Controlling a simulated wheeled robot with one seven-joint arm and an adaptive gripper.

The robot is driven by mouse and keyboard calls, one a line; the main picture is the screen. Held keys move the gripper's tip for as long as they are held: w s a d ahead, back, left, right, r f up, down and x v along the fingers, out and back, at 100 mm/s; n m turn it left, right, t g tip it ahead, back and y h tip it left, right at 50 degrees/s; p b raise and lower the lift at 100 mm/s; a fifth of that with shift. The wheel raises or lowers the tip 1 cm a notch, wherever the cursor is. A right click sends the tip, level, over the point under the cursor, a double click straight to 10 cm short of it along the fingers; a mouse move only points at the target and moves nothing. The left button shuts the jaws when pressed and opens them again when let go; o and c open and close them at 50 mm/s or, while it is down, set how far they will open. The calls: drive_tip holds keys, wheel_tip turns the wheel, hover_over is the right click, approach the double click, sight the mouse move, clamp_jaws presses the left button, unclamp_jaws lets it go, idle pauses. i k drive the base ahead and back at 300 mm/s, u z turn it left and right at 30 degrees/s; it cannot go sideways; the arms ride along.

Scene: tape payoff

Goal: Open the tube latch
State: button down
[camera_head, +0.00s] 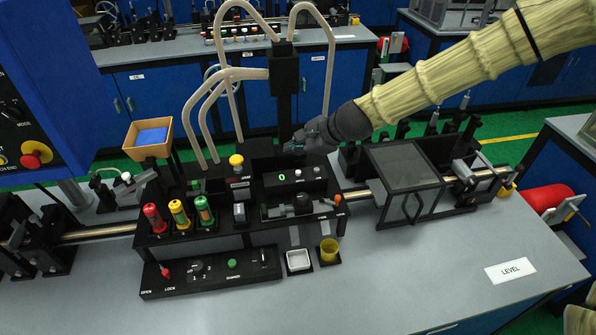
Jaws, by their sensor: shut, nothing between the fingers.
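My gripper (291,148) is shut and empty. It is in the upper middle of the view, over the black machine's raised deck, behind the display box (295,179) with a green "0". My arm reaches in from the upper right. No part is plainly marked as the tube latch. A small red lever (164,271) stands on the low front panel near the words OPEN and LOCK, well to the left of and below my gripper. A black slide block (302,204) with an orange-tipped lever (338,201) lies in front of the display box. My gripper is apart from both levers.
Beige hoses (232,75) arch up from a black post (285,75) beside my gripper. Red, yellow and green capped cylinders (178,213) stand at left. A framed clear-lidded box (403,168) stands at right. The bench's front (420,285) is mostly clear.

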sight(165, 273)
drive_tip(key=k, duration=1.5)
